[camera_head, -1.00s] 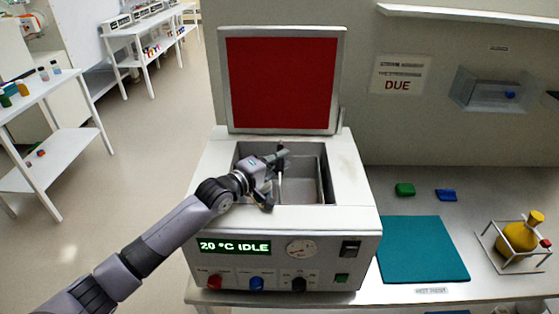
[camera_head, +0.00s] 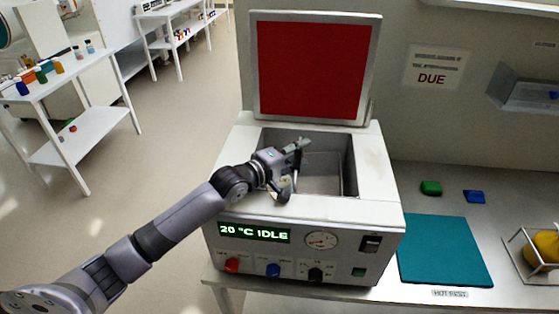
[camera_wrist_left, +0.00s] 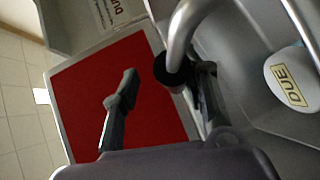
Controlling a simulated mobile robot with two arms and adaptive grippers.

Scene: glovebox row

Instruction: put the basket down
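The machine (camera_head: 380,215) stands on the bench with its lid up and a deep well (camera_head: 350,175) open on top. A grey metal basket (camera_head: 320,175) appears to sit down in the well, partly hidden by my gripper. In the left wrist view, a bent metal tube handle (camera_wrist_left: 182,35) with a black end passes close beside one finger. A white rounded item (camera_wrist_left: 292,78) labelled DUE lies in the grey metal container. My left gripper (camera_head: 291,170) is over the well's left part, its fingers spread apart (camera_wrist_left: 162,98). Contact with the handle is unclear. My right gripper is out of view.
The raised lid with a red inner face (camera_head: 315,70) stands behind the well. A teal mat (camera_head: 445,250) lies clear on the bench at right. Green (camera_head: 431,187) and blue (camera_head: 474,196) items lie behind it. A yellow flask (camera_head: 546,246) in a wire stand is at far right.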

